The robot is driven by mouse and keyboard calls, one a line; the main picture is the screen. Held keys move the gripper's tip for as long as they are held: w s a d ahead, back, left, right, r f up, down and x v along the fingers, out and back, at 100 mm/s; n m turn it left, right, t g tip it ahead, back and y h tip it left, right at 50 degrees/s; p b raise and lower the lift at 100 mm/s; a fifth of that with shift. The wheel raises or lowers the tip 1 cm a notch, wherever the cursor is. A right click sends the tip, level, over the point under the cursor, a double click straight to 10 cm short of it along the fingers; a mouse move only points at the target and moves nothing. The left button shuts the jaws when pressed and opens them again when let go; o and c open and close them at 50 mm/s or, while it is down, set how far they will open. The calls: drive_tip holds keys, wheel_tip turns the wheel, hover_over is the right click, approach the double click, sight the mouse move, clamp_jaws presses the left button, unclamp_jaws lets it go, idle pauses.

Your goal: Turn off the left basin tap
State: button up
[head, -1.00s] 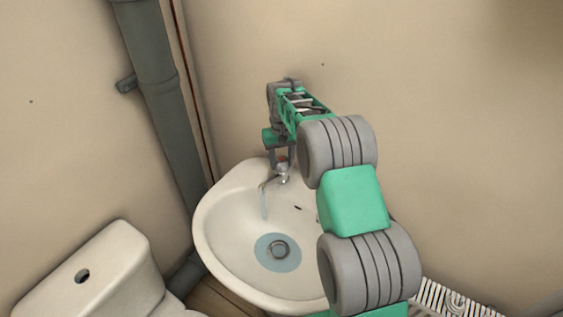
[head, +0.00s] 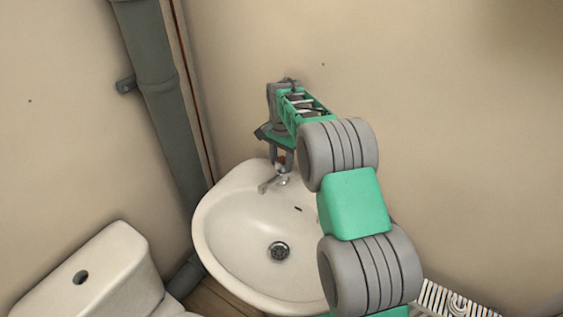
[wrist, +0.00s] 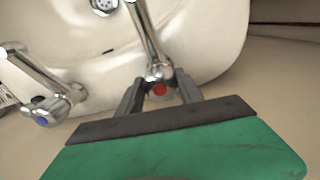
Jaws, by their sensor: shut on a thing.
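The left basin tap (head: 272,183) is a chrome tap at the back left of the white basin (head: 215,222), with no water coming from its spout. In the wrist view, its chrome head (wrist: 158,73) with a red dot sits between the two grey fingers. My gripper (head: 281,164) points down over the tap and is shut on its head; in the wrist view the gripper (wrist: 158,84) has one finger on each side. The basin bowl is empty of water around the drain (head: 279,251). My arm hides the basin's right side in the head view.
A second chrome tap with a blue dot (wrist: 42,120) stands apart at the left of the wrist view. A white toilet cistern (head: 95,270) is at lower left, a grey pipe (head: 160,100) in the corner, and a white radiator (head: 455,300) at lower right.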

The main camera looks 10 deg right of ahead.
sight(281, 159)
drive_tip(key=shift+m, duration=0.7)
drive_tip(key=o, duration=1.4)
wheel_tip(281, 159, up, 8)
drive_tip(key=shift+f+b, duration=0.1)
drive_tip(key=shift+b, duration=0.35)
